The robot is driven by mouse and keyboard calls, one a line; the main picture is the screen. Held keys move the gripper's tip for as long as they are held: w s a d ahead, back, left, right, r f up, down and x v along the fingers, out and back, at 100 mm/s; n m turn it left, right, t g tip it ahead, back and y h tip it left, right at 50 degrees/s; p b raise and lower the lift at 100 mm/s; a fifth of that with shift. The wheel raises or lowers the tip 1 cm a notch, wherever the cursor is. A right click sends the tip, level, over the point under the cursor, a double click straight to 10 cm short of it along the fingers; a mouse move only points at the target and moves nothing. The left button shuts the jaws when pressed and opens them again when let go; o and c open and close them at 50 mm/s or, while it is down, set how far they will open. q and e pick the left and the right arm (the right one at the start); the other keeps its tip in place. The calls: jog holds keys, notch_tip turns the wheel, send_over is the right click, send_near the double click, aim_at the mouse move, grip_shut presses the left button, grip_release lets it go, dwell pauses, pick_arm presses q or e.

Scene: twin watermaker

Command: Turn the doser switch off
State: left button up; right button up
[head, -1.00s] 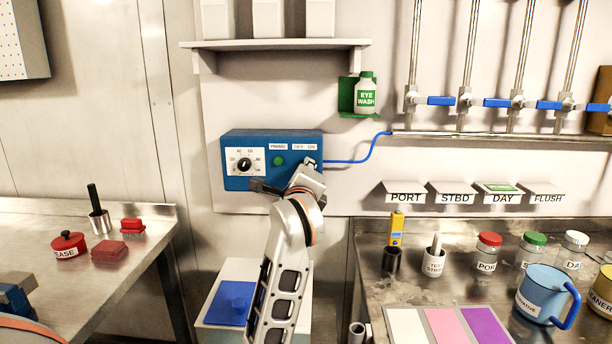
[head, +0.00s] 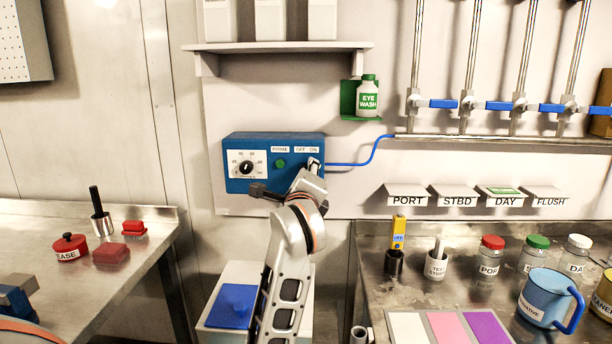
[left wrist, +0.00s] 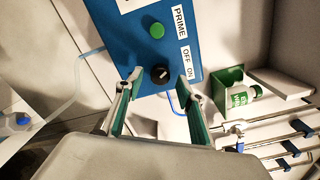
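The doser is a blue box (head: 273,183) on the wall in the head view, with a white dial, a green PRIME button (head: 280,164) and an OFF ON label (head: 306,150). The doser switch is a black knob (left wrist: 159,73) below that button in the left wrist view, next to the OFF ON label; a small pale mark shows on it, but its setting is too small to tell. My left gripper (left wrist: 160,79) is open, with one finger on each side of the knob. Contact cannot be told. In the head view, my wrist partly hides the switch. My right gripper is not in view.
A blue tube (head: 362,158) leaves the doser's right side. A shelf (head: 280,46) is above, and an eye wash bottle (head: 368,98) hangs at the right. Steel counters stand at the left (head: 130,250) and right (head: 455,270) below.

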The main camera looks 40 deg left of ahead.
pick_arm(q)
jog(key=v, duration=1.1)
jog(key=shift+a, duration=0.1)
